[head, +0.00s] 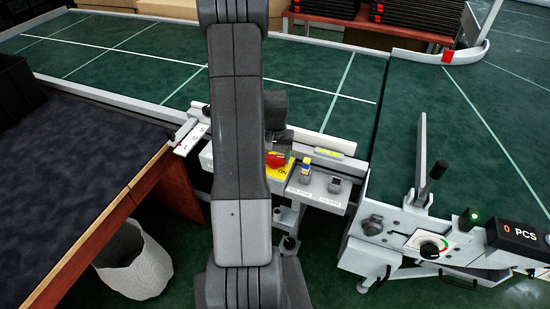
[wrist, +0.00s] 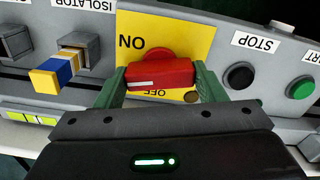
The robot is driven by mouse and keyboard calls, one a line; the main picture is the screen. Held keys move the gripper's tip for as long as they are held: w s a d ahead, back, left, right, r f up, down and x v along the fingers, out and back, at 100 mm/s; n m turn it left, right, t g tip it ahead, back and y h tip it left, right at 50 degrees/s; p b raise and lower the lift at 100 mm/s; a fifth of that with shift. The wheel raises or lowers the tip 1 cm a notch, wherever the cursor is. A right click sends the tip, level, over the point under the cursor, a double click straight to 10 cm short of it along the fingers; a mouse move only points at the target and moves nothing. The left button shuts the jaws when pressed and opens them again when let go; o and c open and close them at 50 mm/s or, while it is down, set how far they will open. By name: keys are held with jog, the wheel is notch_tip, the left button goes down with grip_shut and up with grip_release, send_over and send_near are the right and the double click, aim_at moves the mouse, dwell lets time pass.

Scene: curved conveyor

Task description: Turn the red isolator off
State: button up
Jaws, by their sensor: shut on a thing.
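The red isolator (wrist: 160,75) is a rotary handle on a yellow plate (wrist: 190,30) marked ON and OFF, with the lettering upside down in the wrist view. The handle lies nearly crosswise there, with a white line on its left part. My gripper (wrist: 157,82) is shut on the handle, one green finger at each end. OFF is partly covered below the handle; ON shows clear at its upper left. In the head view the red handle (head: 276,160) and yellow plate (head: 284,171) show just right of my arm, which hides part of them.
In the wrist view, a black STOP button (wrist: 239,75) and a green button (wrist: 301,88) sit right of the isolator. A blue and yellow switch (wrist: 62,74) sits left. In the head view, the green conveyor (head: 320,95) lies behind and a lever (head: 431,170) stands at right.

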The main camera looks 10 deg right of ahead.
jog(key=n+b, duration=0.1)
jog(key=n, duration=0.2)
jog(key=shift+f+n, duration=0.1)
jog(key=shift+n, duration=0.2)
jog(key=n+b, duration=0.1)
jog(key=n, duration=0.2)
jog(key=shift+n+b, duration=0.3)
jog(key=n+b, duration=0.1)
jog(key=n, duration=0.2)
jog(key=shift+n, duration=0.3)
jog(key=shift+n+b, duration=0.3)
jog(key=shift+n, duration=1.8)
jog(key=o, duration=1)
